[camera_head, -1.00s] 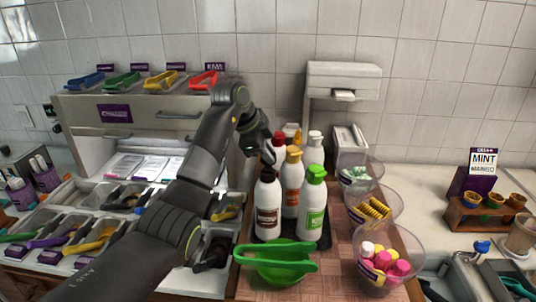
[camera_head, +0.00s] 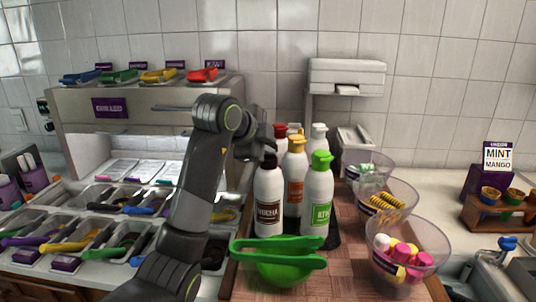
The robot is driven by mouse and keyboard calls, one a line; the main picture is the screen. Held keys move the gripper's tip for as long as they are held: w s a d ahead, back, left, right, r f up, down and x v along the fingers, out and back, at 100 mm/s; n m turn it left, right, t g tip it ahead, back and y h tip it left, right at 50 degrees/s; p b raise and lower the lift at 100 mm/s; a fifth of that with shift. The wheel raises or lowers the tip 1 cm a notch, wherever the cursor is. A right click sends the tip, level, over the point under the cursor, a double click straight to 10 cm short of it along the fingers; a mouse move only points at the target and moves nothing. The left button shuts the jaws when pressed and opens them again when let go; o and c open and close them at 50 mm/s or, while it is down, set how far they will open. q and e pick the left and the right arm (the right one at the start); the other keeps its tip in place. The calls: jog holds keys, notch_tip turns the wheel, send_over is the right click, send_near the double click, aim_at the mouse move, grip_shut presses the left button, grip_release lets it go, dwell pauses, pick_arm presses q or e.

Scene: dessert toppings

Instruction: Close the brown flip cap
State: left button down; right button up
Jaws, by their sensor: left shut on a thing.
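The brown flip cap (camera_head: 269,161) tops the white mocha bottle (camera_head: 268,205), which stands upright at the front left of a group of bottles. My left gripper (camera_head: 268,152) is right at the top of this bottle and is shut on the brown cap. The gripper's dark fingers and the dark cap overlap, so I cannot tell whether the lid is open or closed. My right gripper is out of view.
Bottles with green (camera_head: 321,160), orange (camera_head: 297,145) and red caps stand close beside the mocha bottle. Green tongs (camera_head: 280,250) lie across a green bowl in front. Clear topping bowls (camera_head: 437,247) stand right; utensil trays (camera_head: 60,232) fill the left counter.

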pick_arm(q)
jog(key=shift+s, duration=0.1)
dwell(0.3)
jog(key=c, duration=1.4)
grip_release()
jog(key=shift+a, duration=0.1)
